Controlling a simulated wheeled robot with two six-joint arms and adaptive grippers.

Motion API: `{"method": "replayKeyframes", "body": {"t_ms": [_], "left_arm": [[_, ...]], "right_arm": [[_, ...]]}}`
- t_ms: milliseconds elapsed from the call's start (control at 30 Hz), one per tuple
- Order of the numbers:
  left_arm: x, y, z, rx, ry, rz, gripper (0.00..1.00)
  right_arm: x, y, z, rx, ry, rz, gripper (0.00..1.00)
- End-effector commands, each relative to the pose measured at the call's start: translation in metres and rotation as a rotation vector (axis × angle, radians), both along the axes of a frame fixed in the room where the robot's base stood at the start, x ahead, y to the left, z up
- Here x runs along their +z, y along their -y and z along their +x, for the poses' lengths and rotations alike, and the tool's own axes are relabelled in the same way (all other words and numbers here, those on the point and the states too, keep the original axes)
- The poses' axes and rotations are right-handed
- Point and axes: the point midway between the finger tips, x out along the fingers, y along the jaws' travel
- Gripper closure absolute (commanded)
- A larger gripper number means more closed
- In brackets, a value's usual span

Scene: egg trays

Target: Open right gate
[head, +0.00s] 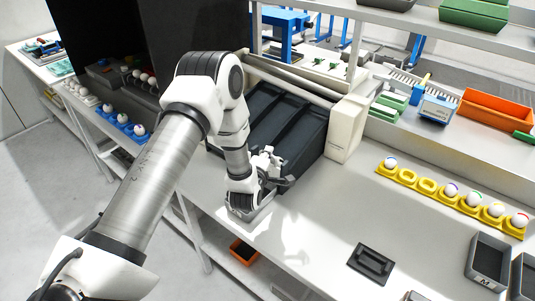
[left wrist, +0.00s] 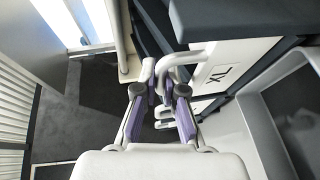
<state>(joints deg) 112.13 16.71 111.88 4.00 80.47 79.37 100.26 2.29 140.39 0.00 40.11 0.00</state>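My left gripper (head: 275,172) is low in front of the dark, ribbed sloping unit (head: 290,125) in the head view. In the left wrist view its two purple-padded fingers (left wrist: 160,94) stand apart. A white looped handle (left wrist: 182,64) lies just beyond the fingertips, partly in line with the gap; I cannot tell whether they touch. A white panel (left wrist: 232,62) marked with black lettering, apparently XL, stands to its right. I cannot tell for certain which part is the right gate. My arm hides part of the unit in the head view. My right gripper is not in view.
A white post (head: 347,128) stands at the unit's right end. On the table are a yellow egg holder (head: 425,185) with several eggs, a dark handled plate (head: 371,262) and a dark box marked M (head: 488,258). The table's middle is mostly clear.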

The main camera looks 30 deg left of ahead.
Motion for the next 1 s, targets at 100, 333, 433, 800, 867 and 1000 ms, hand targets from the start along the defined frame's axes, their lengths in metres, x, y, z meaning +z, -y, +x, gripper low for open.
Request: {"method": "replayKeyframes", "body": {"t_ms": [100, 333, 433, 800, 867, 1000], "left_arm": [[0.004, 0.0, 0.001, 0.0, 0.004, 0.0, 1.0], [0.047, 0.0, 0.002, 0.001, 0.009, 0.0, 1.0], [0.06, -0.001, 0.002, 0.001, 0.007, 0.0, 1.0], [0.062, 0.0, 0.001, 0.0, 0.006, 0.001, 0.8], [0.062, 0.0, 0.001, 0.0, 0.005, 0.002, 0.8], [0.061, 0.0, 0.001, 0.0, 0.004, 0.001, 0.8]], "right_arm": [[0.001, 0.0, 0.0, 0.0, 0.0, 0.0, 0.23], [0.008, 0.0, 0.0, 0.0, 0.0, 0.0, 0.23], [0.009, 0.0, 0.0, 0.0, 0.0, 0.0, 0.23], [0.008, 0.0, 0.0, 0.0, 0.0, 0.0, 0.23], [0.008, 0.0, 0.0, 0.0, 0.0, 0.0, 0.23], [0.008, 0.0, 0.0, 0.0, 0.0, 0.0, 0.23]]}}
